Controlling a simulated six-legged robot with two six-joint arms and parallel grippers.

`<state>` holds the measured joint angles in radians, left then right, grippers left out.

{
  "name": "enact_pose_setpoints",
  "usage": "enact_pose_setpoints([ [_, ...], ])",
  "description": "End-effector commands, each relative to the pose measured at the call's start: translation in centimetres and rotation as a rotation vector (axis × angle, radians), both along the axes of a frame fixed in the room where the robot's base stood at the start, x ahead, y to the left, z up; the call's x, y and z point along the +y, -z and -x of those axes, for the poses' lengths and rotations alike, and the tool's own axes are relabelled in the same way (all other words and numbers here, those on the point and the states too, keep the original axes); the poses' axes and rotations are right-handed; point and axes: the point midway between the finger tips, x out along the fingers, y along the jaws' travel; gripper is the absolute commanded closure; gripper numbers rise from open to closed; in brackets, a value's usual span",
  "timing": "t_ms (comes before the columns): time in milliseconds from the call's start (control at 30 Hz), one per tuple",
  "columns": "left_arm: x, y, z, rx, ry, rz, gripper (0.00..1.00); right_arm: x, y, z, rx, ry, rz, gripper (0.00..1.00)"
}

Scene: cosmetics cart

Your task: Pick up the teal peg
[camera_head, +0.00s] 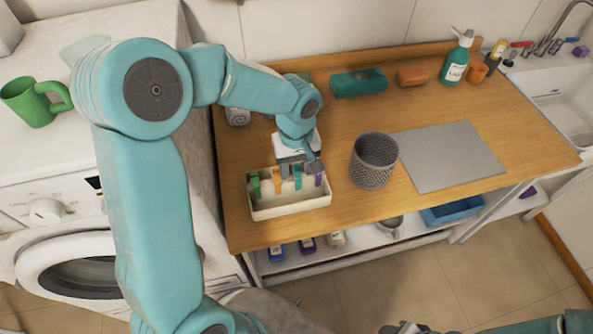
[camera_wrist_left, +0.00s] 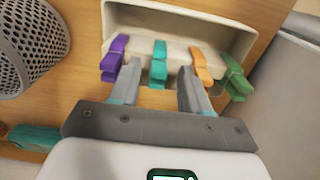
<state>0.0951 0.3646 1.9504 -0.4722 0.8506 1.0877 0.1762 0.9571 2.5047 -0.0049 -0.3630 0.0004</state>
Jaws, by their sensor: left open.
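In the left wrist view the teal peg (camera_wrist_left: 159,63) stands between the fingers of my left gripper (camera_wrist_left: 158,72). These fingers are open, one on each side of it, with a visible gap on both sides. In the head view my left gripper (camera_head: 298,168) reaches over the box from behind. My right gripper (camera_head: 405,328) shows only partly at the bottom edge, and its jaws are unclear.
A green peg (camera_head: 255,185) is at the rim's left end. A grey mesh basket (camera_head: 373,162) stands right of the box, beside a grey mat (camera_head: 450,156).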

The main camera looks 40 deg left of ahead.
Motion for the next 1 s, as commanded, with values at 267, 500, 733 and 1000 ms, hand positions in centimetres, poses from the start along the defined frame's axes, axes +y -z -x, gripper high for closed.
enact_pose_setpoints([
  [267,0.0,0.8,-0.1,-0.001,-0.001,0.001,0.53,0.0,-0.1,0.0,0.0,0.0,0.0,0.57],
  [500,0.0,0.8,-0.1,-0.001,-0.001,0.001,1.0,0.0,-0.1,0.0,0.001,0.0,0.0,0.57],
  [733,0.0,0.7,-0.1,-0.001,0.0,0.001,1.0,0.0,-0.1,0.0,0.0,0.0,0.0,0.57],
  [1000,0.0,-1.5,-0.2,-0.006,-0.001,0.0,1.0,0.0,0.2,0.0,0.001,0.0,0.0,0.57],
])
